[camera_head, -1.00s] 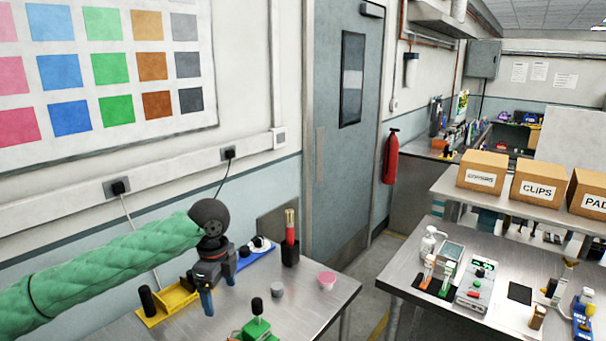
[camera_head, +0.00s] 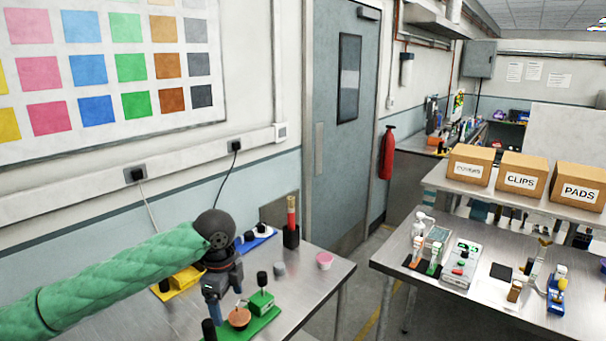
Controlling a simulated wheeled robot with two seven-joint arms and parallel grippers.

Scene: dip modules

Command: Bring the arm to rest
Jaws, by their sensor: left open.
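My left arm in its green quilted sleeve comes in from the left. My left gripper (camera_head: 224,304) hangs from its dark wrist, points down and is open, with nothing seen between its fingers. It is over the left bench (camera_head: 305,295), in front of the yellow module (camera_head: 182,281) and beside the green module (camera_head: 262,324). The green module carries a green block with a black knob (camera_head: 262,279), a copper-brown disc (camera_head: 239,317) and a black post (camera_head: 209,328). The gripper hides part of the yellow module. My right gripper is not in view.
Behind the gripper are a blue module (camera_head: 262,234), a black holder with a red-handled tool (camera_head: 291,236), a grey cylinder (camera_head: 279,268) and a pink cup (camera_head: 324,261). A second bench (camera_head: 415,290) with several devices stands right, across a gap.

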